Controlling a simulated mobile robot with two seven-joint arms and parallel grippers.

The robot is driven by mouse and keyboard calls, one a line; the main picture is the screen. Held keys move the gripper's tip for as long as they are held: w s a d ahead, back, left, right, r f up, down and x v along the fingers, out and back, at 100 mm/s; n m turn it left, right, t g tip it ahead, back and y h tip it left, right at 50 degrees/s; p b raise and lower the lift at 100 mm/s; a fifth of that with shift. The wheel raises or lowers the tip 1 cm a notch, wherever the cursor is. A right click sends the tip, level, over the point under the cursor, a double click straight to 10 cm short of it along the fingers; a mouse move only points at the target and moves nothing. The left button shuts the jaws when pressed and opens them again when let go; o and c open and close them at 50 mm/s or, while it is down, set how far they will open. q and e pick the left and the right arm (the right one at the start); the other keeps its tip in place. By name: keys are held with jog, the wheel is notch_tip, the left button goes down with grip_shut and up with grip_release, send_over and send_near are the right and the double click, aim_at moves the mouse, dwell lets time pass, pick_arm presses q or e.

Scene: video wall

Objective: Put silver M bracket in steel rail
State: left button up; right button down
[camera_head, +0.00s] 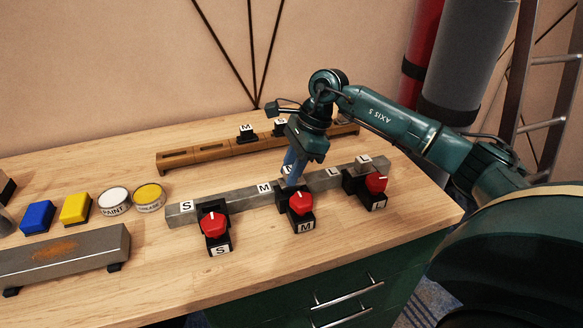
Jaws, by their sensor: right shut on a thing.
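The steel rail (232,204) is a long grey bar lying across the table, with white S, M and L tags along its top. My right gripper (292,170) reaches down over the rail's middle, just right of the M tag (264,188). It is shut on a small piece with a white tag (286,169), which looks like the silver M bracket. The gripper hides most of that piece, and I cannot tell whether it touches the rail. A clamp with a red knob marked M (301,204) stands at the rail's front there. My left gripper is out of view.
Red-knob clamps marked S (214,225) and L (375,184) stand along the rail. Behind is a brown wooden rail (205,153) with tagged brackets. At left are paint (114,200) and grease tins, blue and yellow blocks, and a rusty steel bar (95,247).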

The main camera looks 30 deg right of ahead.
jog(key=shift+f, duration=0.1)
dwell(0.3)
jog(key=shift+f+b, duration=0.7)
jog(key=c, duration=1.1)
grip_release()
jog(key=o, duration=0.4)
jog(key=shift+f, duration=0.1)
jog(key=shift+s+a, duration=0.1)
jog(key=shift+c, duration=0.5)
